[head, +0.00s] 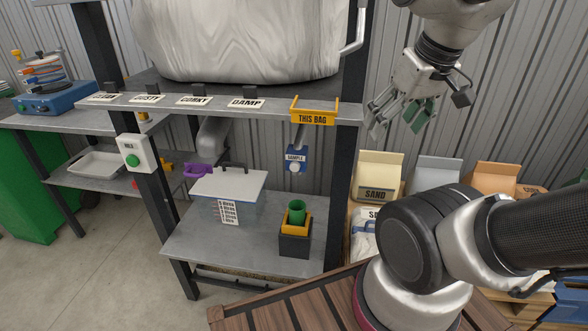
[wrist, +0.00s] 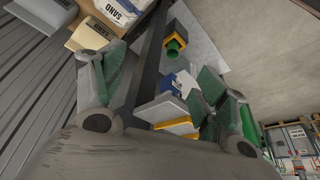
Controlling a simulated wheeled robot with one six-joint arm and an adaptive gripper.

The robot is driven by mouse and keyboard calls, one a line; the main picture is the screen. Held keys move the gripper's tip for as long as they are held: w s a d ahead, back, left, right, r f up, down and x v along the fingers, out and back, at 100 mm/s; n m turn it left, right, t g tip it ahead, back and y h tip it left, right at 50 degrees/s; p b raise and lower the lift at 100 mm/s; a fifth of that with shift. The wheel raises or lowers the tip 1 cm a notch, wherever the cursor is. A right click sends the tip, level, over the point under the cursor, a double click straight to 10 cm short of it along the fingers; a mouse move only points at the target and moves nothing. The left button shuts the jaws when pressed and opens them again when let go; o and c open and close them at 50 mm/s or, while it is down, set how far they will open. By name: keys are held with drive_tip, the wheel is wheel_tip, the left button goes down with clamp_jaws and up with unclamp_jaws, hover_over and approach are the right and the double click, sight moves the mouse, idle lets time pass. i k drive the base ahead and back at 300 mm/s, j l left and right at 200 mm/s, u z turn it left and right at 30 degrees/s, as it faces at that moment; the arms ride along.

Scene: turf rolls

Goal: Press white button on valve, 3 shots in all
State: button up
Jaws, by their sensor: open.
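The valve (head: 297,155) is a small blue block labelled SAMPLE, hanging under the shelf edge below the THIS BAG sign. A pale round part, perhaps the white button (head: 294,168), shows low on its front. A green cup (head: 297,211) stands below the valve in a yellow and black holder (head: 295,244). My gripper (head: 408,112) is open and empty at the upper right, beyond the dark post and well apart from the valve. In the wrist view the valve (wrist: 184,82) shows beside the right finger, partly hidden, and the cup (wrist: 174,46) shows beyond the fingertips.
The dark post (head: 347,140) stands between my gripper and the valve. The yellow THIS BAG sign (head: 313,115) juts from the shelf. A white-lidded box (head: 229,185) stands left of the cup. A white box with a green button (head: 134,160) is on the left post.

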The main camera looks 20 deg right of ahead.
sight(295, 167)
drive_tip(key=k+j+z, duration=0.2)
drive_tip(key=k+j, duration=0.25)
drive_tip(key=k+j+z, duration=0.2)
drive_tip(key=k+j, duration=0.15)
drive_tip(key=k, duration=0.15)
